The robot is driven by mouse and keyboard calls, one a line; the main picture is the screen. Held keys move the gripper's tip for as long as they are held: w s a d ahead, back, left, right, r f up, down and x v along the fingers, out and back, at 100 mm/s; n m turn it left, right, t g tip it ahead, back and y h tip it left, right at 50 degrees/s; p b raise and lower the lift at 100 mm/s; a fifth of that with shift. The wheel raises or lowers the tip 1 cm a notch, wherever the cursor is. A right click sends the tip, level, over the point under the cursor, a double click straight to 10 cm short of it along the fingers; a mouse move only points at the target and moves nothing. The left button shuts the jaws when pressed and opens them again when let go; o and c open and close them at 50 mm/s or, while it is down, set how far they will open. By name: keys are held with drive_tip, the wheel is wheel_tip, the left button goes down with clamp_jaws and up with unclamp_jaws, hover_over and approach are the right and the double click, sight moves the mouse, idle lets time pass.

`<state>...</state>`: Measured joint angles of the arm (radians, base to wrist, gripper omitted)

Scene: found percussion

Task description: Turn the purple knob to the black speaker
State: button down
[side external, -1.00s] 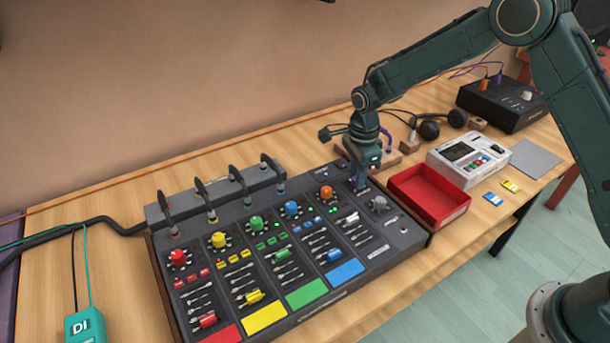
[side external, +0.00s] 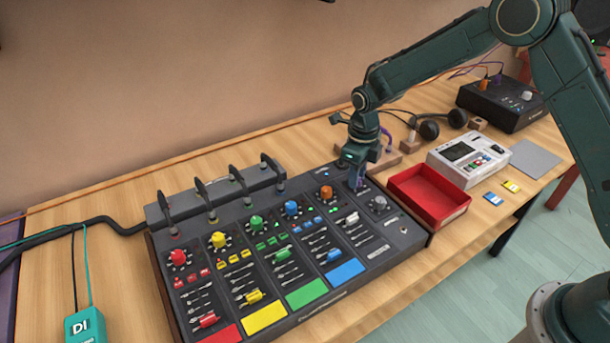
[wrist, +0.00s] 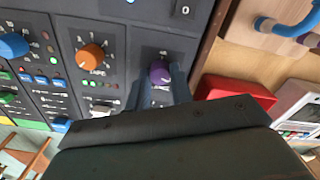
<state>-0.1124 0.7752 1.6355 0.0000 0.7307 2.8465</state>
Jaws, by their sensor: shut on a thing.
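The purple knob (wrist: 160,73) sits on the dark mixer panel (wrist: 125,40), in its rightmost column, beside the orange knob (wrist: 90,57). In the wrist view a small white mark shows on its face. My gripper (wrist: 158,88) points down with its fingers on either side of the purple knob and is shut on it. In the side view my gripper (side external: 358,184) largely hides the knob. I cannot make out a black speaker mark on the panel around the knob.
A red tray (side external: 452,213) stands close to the right of the mixer, with a white device (side external: 470,160) beyond it. Cable plugs arch along the mixer's back.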

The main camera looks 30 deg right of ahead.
drive_tip(key=shift+m, duration=0.6)
drive_tip(key=c, duration=1.2)
unclamp_jaws()
drive_tip(key=shift+c, duration=0.2)
drive_tip(key=shift+r, duration=0.1)
wheel_tip(320, 180, up, 14)
